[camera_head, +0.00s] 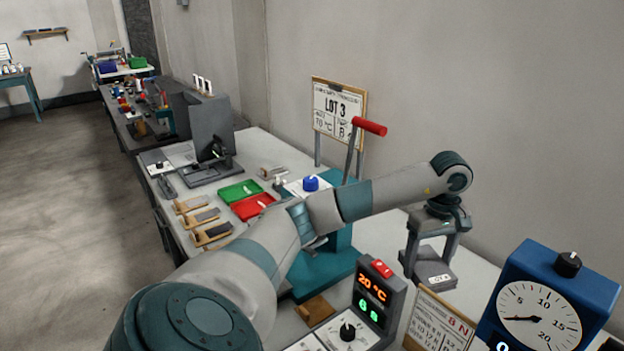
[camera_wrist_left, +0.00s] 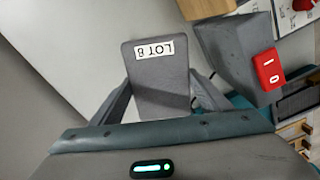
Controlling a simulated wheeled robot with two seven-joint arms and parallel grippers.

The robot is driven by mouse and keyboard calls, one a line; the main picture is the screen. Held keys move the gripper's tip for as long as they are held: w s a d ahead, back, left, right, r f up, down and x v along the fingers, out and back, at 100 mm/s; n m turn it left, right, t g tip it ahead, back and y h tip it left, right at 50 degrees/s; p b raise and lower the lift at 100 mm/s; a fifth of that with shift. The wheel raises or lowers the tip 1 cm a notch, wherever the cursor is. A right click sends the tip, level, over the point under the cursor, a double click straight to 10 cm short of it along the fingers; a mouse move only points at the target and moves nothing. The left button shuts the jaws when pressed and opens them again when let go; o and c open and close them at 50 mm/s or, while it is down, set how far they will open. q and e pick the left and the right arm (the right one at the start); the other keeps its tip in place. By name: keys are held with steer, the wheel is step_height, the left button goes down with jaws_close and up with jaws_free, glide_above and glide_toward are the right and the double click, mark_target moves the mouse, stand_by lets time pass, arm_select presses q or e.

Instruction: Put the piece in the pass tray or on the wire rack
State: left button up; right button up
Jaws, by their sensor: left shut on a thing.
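My left gripper (camera_head: 431,255) points down at the right of the bench in the head view. It is shut on a grey piece (camera_head: 436,277), a flat block with a white label. In the left wrist view the piece (camera_wrist_left: 160,92) sits between both fingers, its label reading LOT and a final character like 8 or B. Whether it touches the bench is unclear. A green tray (camera_head: 238,191) and a red tray (camera_head: 254,207) lie on the bench left of my arm; which is the pass tray I cannot read. I cannot make out a wire rack. My right gripper is out of view.
A teal press (camera_head: 325,272) with a red-handled lever stands behind my forearm. A LOT 3 sign (camera_head: 338,108) stands at the wall. A control box (camera_head: 378,295) reading 20 °C, a paper card (camera_head: 440,322) and a blue dial gauge (camera_head: 540,300) crowd the front right.

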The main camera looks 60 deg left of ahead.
mark_target(424, 262)
arm_select(q)
steer(key=shift+f+b, duration=0.8)
steer(key=shift+f, duration=0.6)
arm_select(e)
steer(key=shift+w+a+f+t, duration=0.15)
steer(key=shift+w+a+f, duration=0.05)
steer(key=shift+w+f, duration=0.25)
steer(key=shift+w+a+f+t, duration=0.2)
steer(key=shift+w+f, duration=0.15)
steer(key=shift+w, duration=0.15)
